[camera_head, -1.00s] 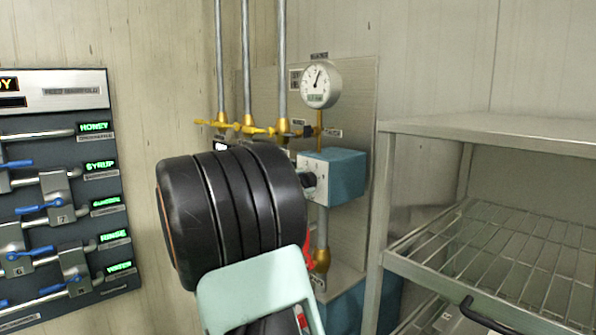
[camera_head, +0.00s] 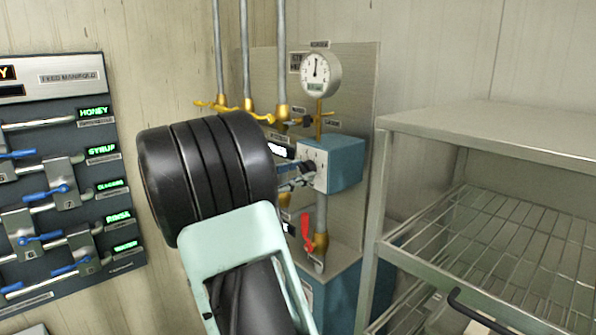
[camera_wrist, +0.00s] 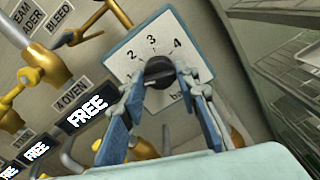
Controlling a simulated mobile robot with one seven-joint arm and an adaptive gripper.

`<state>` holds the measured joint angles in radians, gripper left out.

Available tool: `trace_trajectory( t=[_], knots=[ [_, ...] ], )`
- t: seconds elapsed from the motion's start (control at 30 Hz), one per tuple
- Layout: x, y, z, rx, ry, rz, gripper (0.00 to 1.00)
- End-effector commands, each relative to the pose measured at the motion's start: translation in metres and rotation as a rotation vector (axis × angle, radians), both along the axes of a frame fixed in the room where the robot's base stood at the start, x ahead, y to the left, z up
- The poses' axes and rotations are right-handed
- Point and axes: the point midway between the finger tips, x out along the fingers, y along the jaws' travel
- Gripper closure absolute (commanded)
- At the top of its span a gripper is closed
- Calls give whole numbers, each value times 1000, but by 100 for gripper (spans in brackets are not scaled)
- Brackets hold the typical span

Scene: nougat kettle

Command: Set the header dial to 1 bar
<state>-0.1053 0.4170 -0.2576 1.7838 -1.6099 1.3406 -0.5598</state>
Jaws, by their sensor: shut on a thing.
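The header dial is a black knob (camera_wrist: 158,72) on a white plate (camera_wrist: 130,58) marked 2, 3, 4 and "bar" in the wrist view. The 1 mark is hidden or cannot be made out, and I cannot read the knob's setting. In the head view the plate is on the front of a blue box (camera_head: 346,164) on the wall panel. My gripper (camera_wrist: 160,82) is shut on the knob, one finger on each side. In the head view my gripper (camera_head: 299,174) reaches the knob from the left. A round gauge (camera_head: 321,74) above has its needle pointing about straight up.
A metal rack (camera_head: 480,135) stands close on the right. A red-handled valve (camera_head: 308,232) is below the box. Brass valves (camera_head: 248,108) and pipes are above left. The feed manifold panel (camera_head: 60,180) is at far left.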

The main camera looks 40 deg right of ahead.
Motion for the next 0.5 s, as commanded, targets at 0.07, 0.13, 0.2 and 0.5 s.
trace_trajectory(
  t=[0.07,0.13,0.2,0.5],
  knots=[
    [0,0,-1,1,3,0,95],
    [0,0,-1,0,3,0,95],
    [0,0,-1,0,3,0,95],
    [0,0,0,0,1,0,53]
  ],
)
